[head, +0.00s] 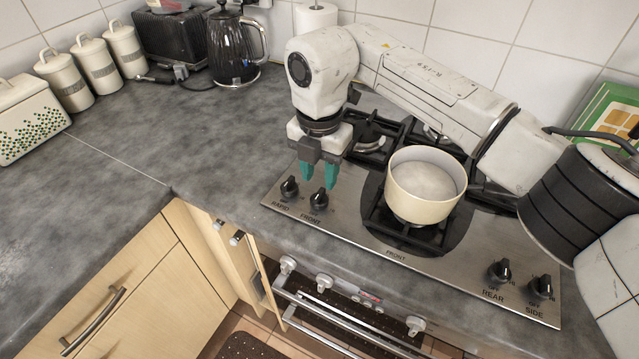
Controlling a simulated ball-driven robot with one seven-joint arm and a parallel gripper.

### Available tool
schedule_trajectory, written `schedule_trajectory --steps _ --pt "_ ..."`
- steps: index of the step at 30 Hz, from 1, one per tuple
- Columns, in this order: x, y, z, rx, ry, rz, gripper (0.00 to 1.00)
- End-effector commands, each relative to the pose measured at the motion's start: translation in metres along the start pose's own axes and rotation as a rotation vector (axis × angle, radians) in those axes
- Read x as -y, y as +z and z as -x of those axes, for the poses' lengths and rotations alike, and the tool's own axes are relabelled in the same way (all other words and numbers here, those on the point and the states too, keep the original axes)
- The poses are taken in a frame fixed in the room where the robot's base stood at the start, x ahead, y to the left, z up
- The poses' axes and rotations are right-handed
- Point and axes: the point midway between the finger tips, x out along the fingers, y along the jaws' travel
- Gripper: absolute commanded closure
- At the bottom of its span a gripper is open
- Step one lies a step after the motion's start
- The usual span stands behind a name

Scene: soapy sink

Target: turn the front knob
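The front knob (319,201) is a black knob on the steel hob, with the word FRONT printed beside it. The rapid knob (289,188), also black, sits just to its left. My gripper (319,175) points down at the hob's left end, with two teal fingers apart and a gap between them. Its fingertips appear just above and behind the two knobs in the picture. Nothing shows between the fingers. I cannot tell whether a fingertip touches the front knob.
A cream pot (425,187) stands on the front burner, right of my gripper. The rear knob (499,272) and side knob (540,290) are at the hob's right end. A kettle (233,48) and canisters (92,62) stand at the back left. The left worktop (150,130) is mostly clear.

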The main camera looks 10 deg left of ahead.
Motion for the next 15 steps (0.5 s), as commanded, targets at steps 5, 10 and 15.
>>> schedule_trajectory --steps 5,10,15 --pt "0.000 -0.001 -0.027 -0.003 0.000 0.001 0.62" --pt "0.000 -0.001 -0.041 -0.001 0.000 0.001 0.62" --pt "0.000 0.000 -0.044 0.000 0.000 0.001 0.62"
